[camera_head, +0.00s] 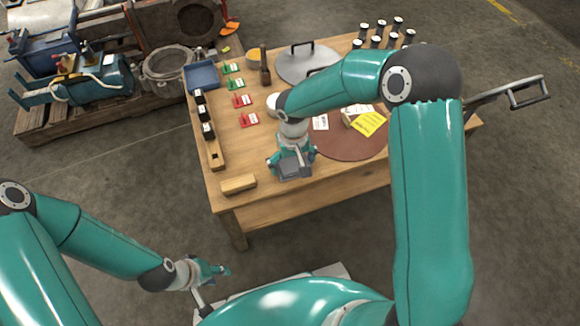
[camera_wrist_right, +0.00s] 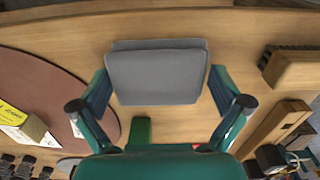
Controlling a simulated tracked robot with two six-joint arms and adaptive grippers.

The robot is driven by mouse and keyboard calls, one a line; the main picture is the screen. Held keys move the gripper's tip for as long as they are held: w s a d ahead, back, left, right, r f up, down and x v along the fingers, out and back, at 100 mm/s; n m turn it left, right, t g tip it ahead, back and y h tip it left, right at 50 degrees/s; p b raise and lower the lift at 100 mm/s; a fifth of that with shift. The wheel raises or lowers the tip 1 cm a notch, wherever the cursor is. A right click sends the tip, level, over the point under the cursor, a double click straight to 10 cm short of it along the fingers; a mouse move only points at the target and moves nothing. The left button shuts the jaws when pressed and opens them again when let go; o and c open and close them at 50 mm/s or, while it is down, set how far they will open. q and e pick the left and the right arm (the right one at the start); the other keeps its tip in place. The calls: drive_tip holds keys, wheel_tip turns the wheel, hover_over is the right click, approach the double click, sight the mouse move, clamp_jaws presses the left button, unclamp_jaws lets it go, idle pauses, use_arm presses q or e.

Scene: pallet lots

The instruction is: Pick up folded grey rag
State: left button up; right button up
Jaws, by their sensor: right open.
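The folded grey rag (camera_wrist_right: 157,76) lies flat on the wooden table near its front edge. It is a layered, rounded rectangle. In the head view the rag (camera_head: 292,171) shows between the fingers of my right gripper (camera_head: 293,163). In the right wrist view my right gripper (camera_wrist_right: 160,88) is open, with one finger on either side of the rag and small gaps to it. Whether the fingertips touch the table I cannot tell. My left gripper (camera_head: 214,274) is low in front of the table, away from the rag; its jaw opening is unclear.
A wooden block (camera_head: 239,184) lies left of the rag on the table (camera_head: 260,199). A brown round mat (camera_head: 347,147) with a yellow note (camera_head: 369,123) lies to the right. Red and green tagged pieces, a blue tray (camera_head: 202,75) and black spools stand further back.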

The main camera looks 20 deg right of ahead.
sight(292, 162)
drive_tip(key=c, duration=0.8)
drive_tip(key=shift+r, duration=0.15)
wheel_tip(292, 162, up, 20)
drive_tip(key=p, duration=0.6)
